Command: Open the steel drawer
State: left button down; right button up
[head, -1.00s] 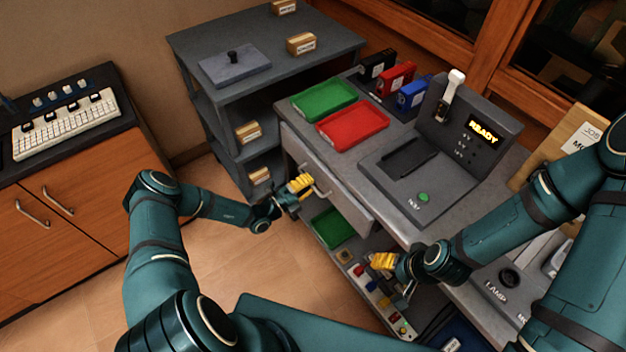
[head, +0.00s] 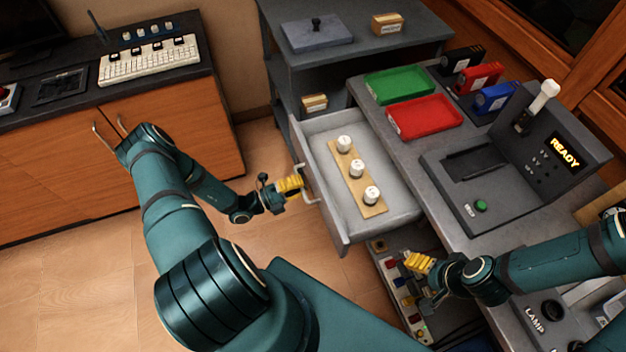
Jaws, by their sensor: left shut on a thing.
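The steel drawer (head: 385,215) stands pulled well out from the grey workbench, its inside showing.
A green tray (head: 400,84) and a red tray (head: 425,117) lie on the bench top beside a console (head: 500,160) reading READY. An open shelf with several parts (head: 400,295) is under the drawer. Wooden floor (head: 100,280) is free at the left.

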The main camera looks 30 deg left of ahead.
pick_arm(q)
jog(key=shift+s+a, duration=0.25)
jog(key=shift+s, duration=0.1)
jog(key=c, duration=1)
grip_release()
jog(key=v, duration=1.2)
